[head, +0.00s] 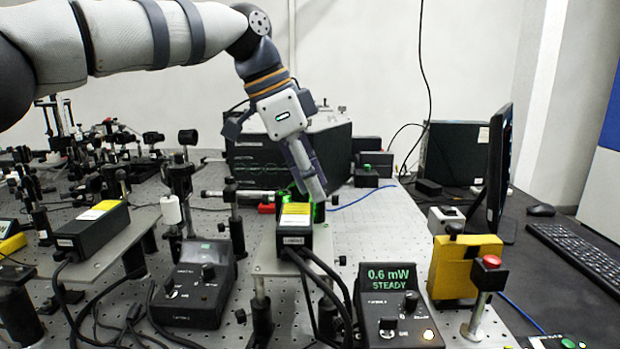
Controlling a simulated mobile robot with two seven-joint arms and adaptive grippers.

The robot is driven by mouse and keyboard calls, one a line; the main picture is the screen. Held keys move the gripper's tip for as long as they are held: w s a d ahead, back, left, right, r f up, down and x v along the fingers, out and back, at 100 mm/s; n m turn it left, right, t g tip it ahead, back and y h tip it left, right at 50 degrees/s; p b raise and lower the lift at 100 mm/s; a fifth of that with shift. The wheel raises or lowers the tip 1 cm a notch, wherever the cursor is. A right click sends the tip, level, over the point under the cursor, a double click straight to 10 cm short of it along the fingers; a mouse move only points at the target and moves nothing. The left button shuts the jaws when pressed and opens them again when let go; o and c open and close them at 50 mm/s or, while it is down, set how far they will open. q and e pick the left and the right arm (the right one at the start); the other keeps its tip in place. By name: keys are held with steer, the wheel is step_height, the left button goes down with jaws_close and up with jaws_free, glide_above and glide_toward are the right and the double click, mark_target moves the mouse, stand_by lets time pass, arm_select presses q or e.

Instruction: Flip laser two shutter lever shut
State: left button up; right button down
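A black laser head (295,238) with a yellow label on top sits on a raised metal plate at the centre; its small front label is hard to read. My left gripper (311,194) points down just behind the laser head, at its far end. Its fingers lie close together in this view, and I cannot tell whether they are apart or hold anything. Green light shows around the fingertips. The shutter lever cannot be made out; the fingers and laser head may hide it. A small red part (266,208) lies left of the fingertips. My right gripper is not in view.
A control box (400,318) in front right reads "0.6 mW STEADY". A second box (195,288) has a dark screen. Another laser head (92,230) stands left. Cables run forward from the central laser. A yellow block (465,265) and red-topped post (485,285) stand right.

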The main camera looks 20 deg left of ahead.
arm_select(q)
jaws_close()
steer(key=shift+s+a+r+h+p, duration=0.35)
steer(key=shift+r+h+p, duration=0.1)
steer(key=shift+p, duration=0.1)
steer(key=shift+w+a+f+t+h, duration=0.2)
steer(key=shift+w+f+t+h, duration=0.15)
steer(key=shift+h, duration=0.2)
steer(key=shift+s+f, duration=0.1)
steer(key=shift+s, duration=0.05)
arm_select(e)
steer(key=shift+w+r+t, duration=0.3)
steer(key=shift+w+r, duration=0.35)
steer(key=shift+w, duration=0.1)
arm_select(q)
steer(key=shift+o, duration=0.5)
jaws_free()
steer(key=v, duration=1.2)
